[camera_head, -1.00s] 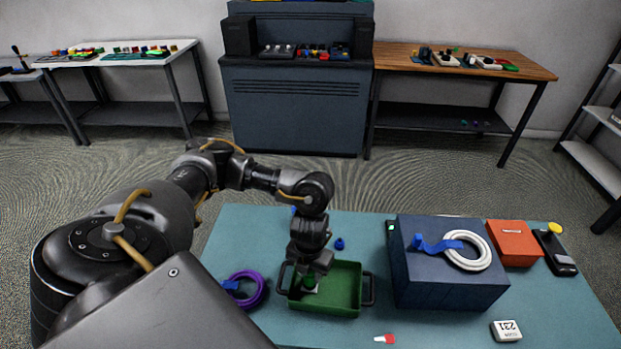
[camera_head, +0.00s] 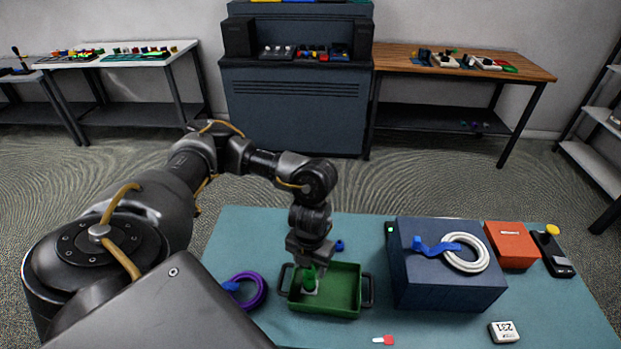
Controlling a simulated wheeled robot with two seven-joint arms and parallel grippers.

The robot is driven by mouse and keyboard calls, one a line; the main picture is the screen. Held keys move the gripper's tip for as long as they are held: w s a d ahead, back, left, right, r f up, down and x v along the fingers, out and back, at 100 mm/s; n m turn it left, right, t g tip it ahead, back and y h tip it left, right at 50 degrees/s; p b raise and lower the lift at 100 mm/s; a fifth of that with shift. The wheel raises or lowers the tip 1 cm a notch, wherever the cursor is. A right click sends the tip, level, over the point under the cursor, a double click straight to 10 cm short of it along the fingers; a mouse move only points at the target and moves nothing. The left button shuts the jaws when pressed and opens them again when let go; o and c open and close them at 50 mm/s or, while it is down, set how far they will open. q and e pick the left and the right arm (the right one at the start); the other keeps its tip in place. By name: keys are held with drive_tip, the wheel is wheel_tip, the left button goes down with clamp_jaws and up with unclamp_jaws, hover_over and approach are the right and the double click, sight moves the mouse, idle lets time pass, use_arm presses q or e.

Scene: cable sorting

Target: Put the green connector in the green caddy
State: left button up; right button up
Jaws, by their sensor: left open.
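The green caddy (camera_head: 343,308) is an open tray with dark side handles on the table's near middle. The green connector (camera_head: 309,280) is at the caddy's left part, just under my left gripper, with a small pale patch at its lower end. It looks upright inside the caddy; its exact contact with the floor is hard to see. My left gripper (camera_head: 308,268) is open, pointing down around or just above the connector's top. My right gripper is not in view.
A purple cable coil (camera_head: 261,293) lies left of the caddy. A dark blue box (camera_head: 447,286) with a white coil (camera_head: 481,256) on top stands right. A blue piece (camera_head: 339,245) lies behind, a red-white piece (camera_head: 386,340) in front. The far right holds an orange box (camera_head: 512,250).

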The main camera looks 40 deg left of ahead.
use_arm(q)
wheel_tip(320, 180, up, 7)
drive_tip(key=shift+r+p, duration=0.2)
drive_tip(key=shift+p, duration=0.1)
idle(0.5)
